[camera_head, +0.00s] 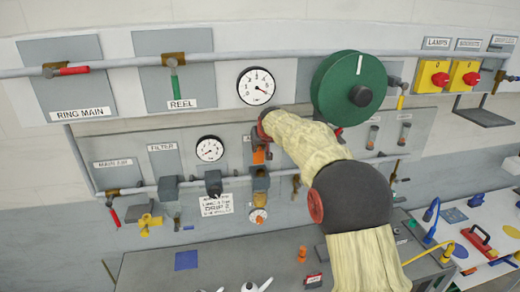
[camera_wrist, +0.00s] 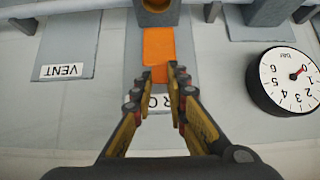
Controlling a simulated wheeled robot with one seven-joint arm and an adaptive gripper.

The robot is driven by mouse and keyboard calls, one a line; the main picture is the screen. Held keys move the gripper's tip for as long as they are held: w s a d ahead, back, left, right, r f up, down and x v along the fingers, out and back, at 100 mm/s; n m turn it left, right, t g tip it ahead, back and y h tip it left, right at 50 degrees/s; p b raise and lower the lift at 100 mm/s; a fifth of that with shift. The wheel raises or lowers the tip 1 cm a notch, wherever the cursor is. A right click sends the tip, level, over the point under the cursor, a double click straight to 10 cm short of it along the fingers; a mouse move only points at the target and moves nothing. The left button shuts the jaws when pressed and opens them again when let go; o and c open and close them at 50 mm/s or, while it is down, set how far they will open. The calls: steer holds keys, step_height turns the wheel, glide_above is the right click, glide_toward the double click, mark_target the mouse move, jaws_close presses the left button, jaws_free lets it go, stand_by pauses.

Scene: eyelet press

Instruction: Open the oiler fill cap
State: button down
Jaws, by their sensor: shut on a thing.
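The oiler (camera_head: 260,180) is a grey block on the pipe of the lower panel, with an amber part below it. An orange flap (camera_head: 259,156), which looks like its fill cap, stands above the block. The flap also shows in the wrist view (camera_wrist: 159,46), running from the grey housing (camera_wrist: 158,13) down to my fingers. My gripper (camera_wrist: 159,76) is shut on the flap's near end, one fingertip on each side. In the head view the wrist comes from the right and partly hides the gripper. A label behind the fingers is mostly covered.
A pressure gauge (camera_wrist: 285,80) is right of my fingers in the wrist view, and a VENT plate (camera_wrist: 62,72) is left. In the head view a green reel (camera_head: 340,88) bulges above my arm. Below is a bench (camera_head: 220,262) with small items.

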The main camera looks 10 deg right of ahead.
steer(key=shift+w+r, duration=0.3)
steer(key=c, duration=2.1)
jaws_free()
steer(key=shift+f, duration=0.15)
steer(key=o, duration=0.3)
steer(key=shift+f, duration=0.15)
steer(key=shift+o, duration=0.2)
steer(key=shift+f, duration=0.15)
steer(key=shift+s, duration=0.1)
steer(key=v, duration=1.2)
steer(key=shift+r, duration=0.3)
